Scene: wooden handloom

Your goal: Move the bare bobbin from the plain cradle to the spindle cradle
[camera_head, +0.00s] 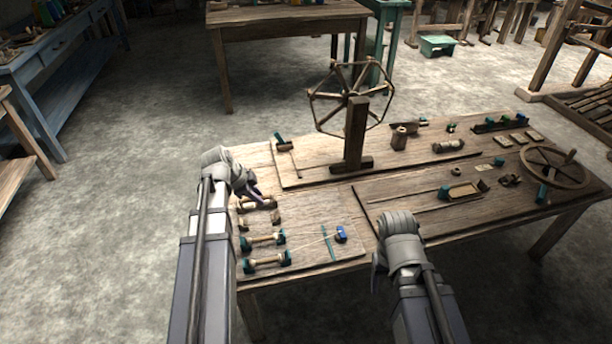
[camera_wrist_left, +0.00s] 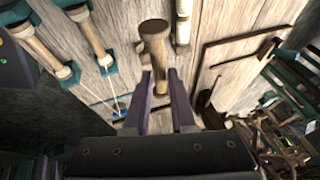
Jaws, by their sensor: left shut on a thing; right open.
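My left gripper (camera_wrist_left: 160,92) is shut on a brown wooden bobbin (camera_wrist_left: 155,45) with a wider head, seen in the left wrist view. In the head view this gripper (camera_head: 257,196) is at the left end of the table, low over a small brown wooden piece (camera_head: 262,204). I cannot tell whether that piece is the bobbin or a cradle. Two pale spools between teal end supports, a rear one (camera_head: 265,239) and a front one (camera_head: 269,260), lie nearer the front. They also show in the left wrist view (camera_wrist_left: 40,50). My right gripper (camera_head: 377,264) is open at the table's front edge.
A small blue block (camera_head: 341,234) with a thread sits right of the spools. A wooden reel on a post (camera_head: 354,135) stands tall behind. A spoked wheel (camera_head: 556,167) and several small parts occupy the right side. The front middle board (camera_head: 400,205) is mostly clear.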

